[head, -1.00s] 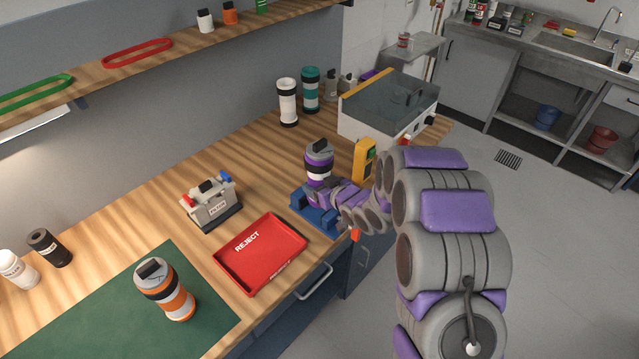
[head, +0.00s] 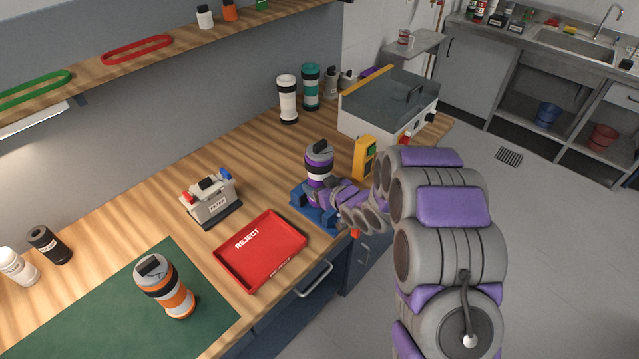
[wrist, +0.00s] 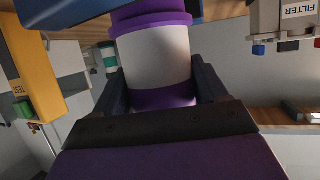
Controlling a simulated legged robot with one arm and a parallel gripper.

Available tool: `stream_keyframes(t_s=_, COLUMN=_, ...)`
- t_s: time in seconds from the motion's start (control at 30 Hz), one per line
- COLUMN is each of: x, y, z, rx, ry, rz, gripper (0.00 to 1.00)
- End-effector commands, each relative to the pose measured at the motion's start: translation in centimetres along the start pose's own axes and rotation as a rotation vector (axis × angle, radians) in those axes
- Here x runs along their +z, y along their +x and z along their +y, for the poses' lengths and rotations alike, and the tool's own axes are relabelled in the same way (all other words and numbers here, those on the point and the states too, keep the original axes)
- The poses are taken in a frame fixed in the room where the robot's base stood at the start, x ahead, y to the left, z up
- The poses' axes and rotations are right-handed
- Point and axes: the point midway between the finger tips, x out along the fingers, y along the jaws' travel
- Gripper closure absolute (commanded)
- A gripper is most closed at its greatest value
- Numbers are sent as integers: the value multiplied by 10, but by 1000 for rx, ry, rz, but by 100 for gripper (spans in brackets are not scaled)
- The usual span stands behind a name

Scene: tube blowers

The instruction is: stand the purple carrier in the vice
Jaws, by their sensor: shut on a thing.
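The purple carrier (head: 319,166), a capped cylinder with purple and white bands and a grey and black top, stands upright at the blue vice (head: 305,205) near the bench's front edge. My gripper (head: 329,190) reaches it from the right and is shut on it. In the wrist view the carrier (wrist: 152,60) lies between the two dark fingers (wrist: 155,92), and blue vice parts (wrist: 60,12) show beside its purple end. My gripper hides part of the vice, so I cannot tell how deep the carrier sits between its jaws.
A red REJECT tray (head: 262,252) and a filter unit (head: 210,200) are left of the vice. A yellow device (head: 364,158) stands close behind my gripper. An orange carrier (head: 166,287) stands on the green mat (head: 90,325). White (head: 287,98) and teal (head: 311,88) carriers stand at the back.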

Motion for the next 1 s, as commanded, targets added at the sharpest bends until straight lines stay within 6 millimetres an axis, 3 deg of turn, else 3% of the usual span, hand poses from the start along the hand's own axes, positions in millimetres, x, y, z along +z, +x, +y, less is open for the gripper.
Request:
stream_keyframes(t_s=0.23, x=6, y=2, z=0, rx=0, ry=0, rz=0, gripper=65)
stream_keyframes(t_s=0.27, x=6, y=2, z=0, rx=0, ry=0, rz=0, gripper=27)
stream_keyframes(t_s=0.53, x=5, y=2, z=0, rx=0, ry=0, rz=0, gripper=1)
stream_keyframes(t_s=1.0, x=2, y=-4, z=-1, rx=0, ry=1, rz=0, gripper=0)
